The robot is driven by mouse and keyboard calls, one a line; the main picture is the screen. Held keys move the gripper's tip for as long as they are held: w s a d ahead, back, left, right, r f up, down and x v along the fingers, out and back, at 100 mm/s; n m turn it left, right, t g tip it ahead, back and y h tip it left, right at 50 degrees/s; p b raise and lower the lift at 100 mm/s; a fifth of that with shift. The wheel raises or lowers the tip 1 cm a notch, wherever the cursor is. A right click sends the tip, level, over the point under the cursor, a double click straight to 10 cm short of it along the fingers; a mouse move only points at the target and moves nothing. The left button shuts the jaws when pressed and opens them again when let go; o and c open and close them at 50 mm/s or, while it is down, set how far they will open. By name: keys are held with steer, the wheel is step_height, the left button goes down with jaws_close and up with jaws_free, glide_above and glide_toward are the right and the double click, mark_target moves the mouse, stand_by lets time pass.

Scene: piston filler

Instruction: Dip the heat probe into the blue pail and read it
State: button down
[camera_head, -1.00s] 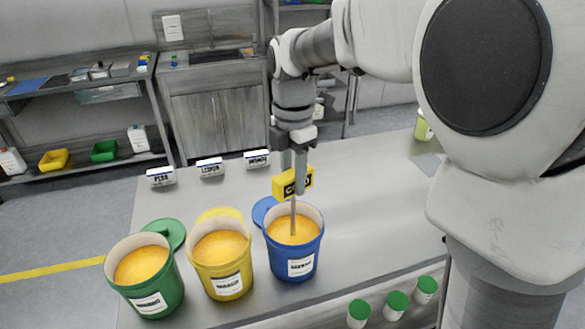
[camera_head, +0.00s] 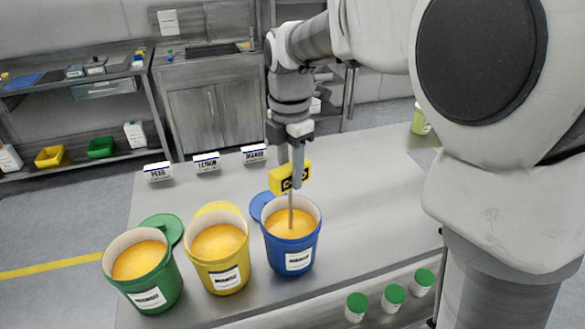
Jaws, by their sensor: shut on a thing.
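The heat probe (camera_head: 290,178) has a yellow body with a dark display and a thin grey stem. My gripper (camera_head: 297,172) is shut on its body, above the blue pail (camera_head: 292,250). The stem points down into the open pail, and its lower end meets the orange-yellow filling, so the tip is hidden. The display is too small to read. The blue pail stands upright on the table with a white label on its front. Its blue lid (camera_head: 260,205) shows behind its left rim.
A yellow pail (camera_head: 222,272) and a green pail (camera_head: 150,290), both open and filled, stand to the left on the table (camera_head: 370,190). Small label signs (camera_head: 207,162) stand behind them. Several green-capped jars (camera_head: 394,296) are at the front edge. The table right of the blue pail is clear.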

step_height(320, 180, up, 15)
steer(key=p, duration=1.3)
steer(key=shift+s, duration=0.1)
